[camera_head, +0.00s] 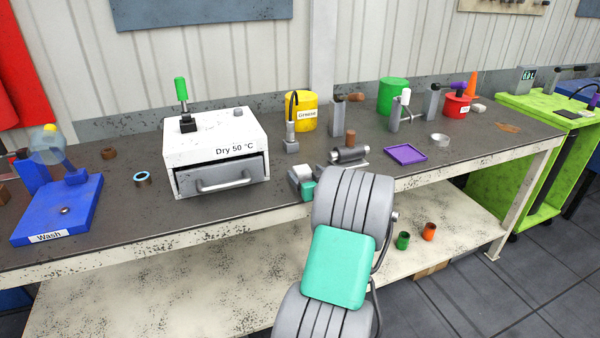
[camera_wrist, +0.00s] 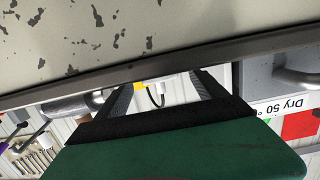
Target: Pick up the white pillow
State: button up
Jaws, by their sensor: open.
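I cannot make out a white pillow for certain in either view. A small whitish piece (camera_head: 479,108) lies on the bench beside the red bin at the far right; it is too small to identify. My gripper (camera_wrist: 163,84) shows in the wrist view, its two black fingers apart and nothing seen between them. It is near the bench's front edge. In the head view my own grey and teal arm covers the middle front of the bench and hides most of the gripper.
The dark workbench (camera_head: 110,225) holds the white dryer (camera_head: 215,140), blue wash station (camera_head: 60,205), yellow grease can (camera_head: 301,112), purple tray (camera_head: 405,154) and red bin (camera_head: 456,106). A green cart (camera_head: 520,165) stands right. Green (camera_head: 403,240) and orange (camera_head: 429,231) cups stand on the lower shelf.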

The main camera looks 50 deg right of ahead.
aim_at(302, 168)
jog(key=x, duration=0.3)
jog(key=shift+w+d+f, duration=0.1)
jog(key=shift+w+d, duration=0.1)
jog(key=shift+w, duration=0.05)
jog(key=c, duration=1.5)
jog(key=shift+o, duration=0.2)
jog(key=shift+r, duration=0.35)
notch_tip(302, 168, up, 3)
jog(key=shift+f, duration=0.2)
jog(key=s+a+r+b, duration=0.1)
jog(key=s+a+r, duration=0.6)
jog(key=a, duration=0.5)
notch_tip(302, 168, up, 3)
jog(key=shift+a+f+b, duration=0.15)
jog(key=shift+a+b, duration=0.05)
jog(key=shift+b, duration=0.1)
jog(key=shift+w, duration=0.1)
